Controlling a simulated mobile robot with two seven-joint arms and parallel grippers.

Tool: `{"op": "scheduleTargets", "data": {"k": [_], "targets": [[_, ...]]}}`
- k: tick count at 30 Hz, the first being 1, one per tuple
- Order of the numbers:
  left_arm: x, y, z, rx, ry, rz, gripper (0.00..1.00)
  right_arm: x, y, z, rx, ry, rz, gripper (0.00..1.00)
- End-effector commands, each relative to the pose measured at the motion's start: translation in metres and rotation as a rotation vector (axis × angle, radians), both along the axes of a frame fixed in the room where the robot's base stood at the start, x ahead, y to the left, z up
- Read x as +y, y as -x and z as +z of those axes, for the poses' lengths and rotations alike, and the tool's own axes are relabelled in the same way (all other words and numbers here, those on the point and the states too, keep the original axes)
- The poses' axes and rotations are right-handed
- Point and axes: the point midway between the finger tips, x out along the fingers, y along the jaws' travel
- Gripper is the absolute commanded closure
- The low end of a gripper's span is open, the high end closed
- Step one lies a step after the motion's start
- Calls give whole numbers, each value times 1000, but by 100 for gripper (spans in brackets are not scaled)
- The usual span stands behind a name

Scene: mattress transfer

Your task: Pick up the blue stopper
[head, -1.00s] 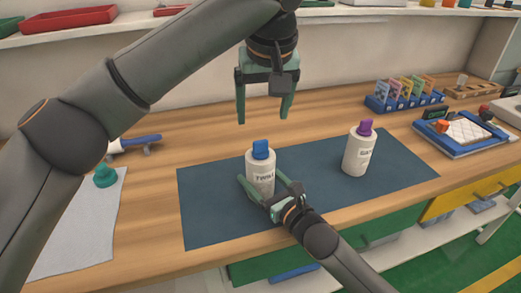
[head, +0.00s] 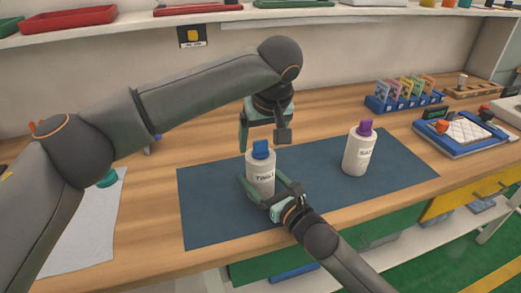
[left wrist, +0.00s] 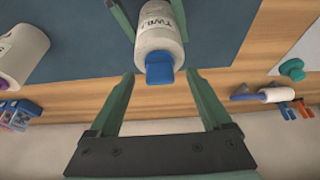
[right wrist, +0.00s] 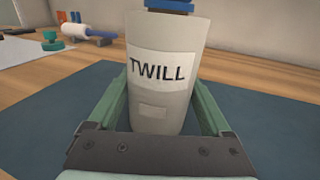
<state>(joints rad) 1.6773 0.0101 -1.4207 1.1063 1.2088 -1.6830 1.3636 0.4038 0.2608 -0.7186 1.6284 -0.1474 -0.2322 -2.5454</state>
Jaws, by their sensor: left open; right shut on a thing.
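The blue stopper (head: 260,149) sits in the top of the white bottle (head: 261,178) labelled TWILL, which stands upright on the dark blue mat (head: 213,205). My right gripper (head: 268,193) is shut on this bottle's body, as the right wrist view (right wrist: 165,115) shows. My left gripper (head: 264,140) is open and empty, just above and behind the stopper. In the left wrist view its fingers (left wrist: 163,85) point toward the stopper (left wrist: 160,68), which lies between their tips. Contact is not visible.
A second white bottle (head: 359,154) with a purple stopper (head: 365,128) stands on the mat's right side. A blue rack (head: 404,101) and a blue tray (head: 458,136) are at the back right. A teal knob-like thing (head: 107,178) rests on a pale cloth (head: 85,229) at left.

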Motion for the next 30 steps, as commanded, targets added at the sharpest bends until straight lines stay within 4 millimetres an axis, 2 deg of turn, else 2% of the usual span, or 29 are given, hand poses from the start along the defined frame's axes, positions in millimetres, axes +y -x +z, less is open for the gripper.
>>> {"op": "scheduleTargets", "data": {"k": [3, 10, 30], "targets": [[1, -3, -8, 0, 0, 0, 18, 0, 0, -1, 2, 1, -1, 96], [1, -4, -9, 0, 1, 0, 18, 0, 0, -1, 2, 1, -1, 96], [1, -4, -9, 0, 0, 0, 93, 0, 0, -1, 2, 1, -1, 96]]}}
